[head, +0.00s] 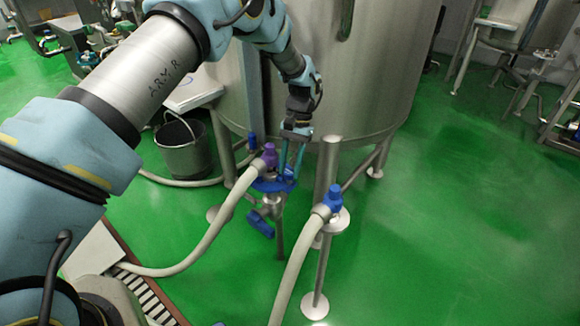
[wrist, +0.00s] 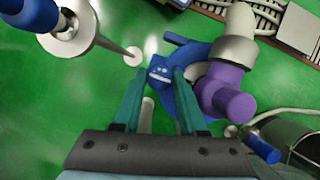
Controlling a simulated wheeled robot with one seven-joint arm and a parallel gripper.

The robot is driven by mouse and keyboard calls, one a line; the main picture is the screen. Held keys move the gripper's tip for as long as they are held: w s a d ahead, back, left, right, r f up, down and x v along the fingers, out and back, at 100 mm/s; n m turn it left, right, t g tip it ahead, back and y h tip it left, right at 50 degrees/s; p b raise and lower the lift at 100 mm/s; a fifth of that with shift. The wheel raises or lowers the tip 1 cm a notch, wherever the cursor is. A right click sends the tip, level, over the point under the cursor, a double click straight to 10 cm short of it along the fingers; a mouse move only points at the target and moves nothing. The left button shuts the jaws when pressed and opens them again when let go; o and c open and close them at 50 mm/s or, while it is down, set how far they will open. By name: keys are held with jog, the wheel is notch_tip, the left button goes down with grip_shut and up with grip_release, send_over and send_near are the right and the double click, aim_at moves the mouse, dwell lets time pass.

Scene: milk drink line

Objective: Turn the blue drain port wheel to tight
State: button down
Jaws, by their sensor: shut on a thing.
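The blue drain port wheel (head: 264,186) sits on a metal valve below the big steel tank, under a purple fitting (head: 269,155). In the wrist view the blue wheel (wrist: 193,60) lies just beyond my fingertips, partly hidden by the right finger and the purple fitting (wrist: 226,92). My gripper (head: 290,172) reaches down from above with teal fingers at the wheel's right side. In the wrist view my gripper (wrist: 159,76) is shut on a blue part of the wheel between its fingertips. I cannot read the wheel's setting.
A blue lever (head: 260,224) hangs below the wheel. A pale hose (head: 213,238) runs from the purple fitting. A second hose with a blue fitting (head: 333,198) stands to the right by a tank leg. A bucket (head: 183,148) is at left. Green floor is open at right.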

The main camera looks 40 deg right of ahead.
dwell(0.4)
jog(key=c, duration=0.8)
grip_release()
jog(key=shift+o, duration=0.2)
jog(key=shift+r, duration=0.1)
jog(key=b+v, duration=0.1)
jog(key=v, duration=0.9)
jog(key=shift+r, duration=0.35)
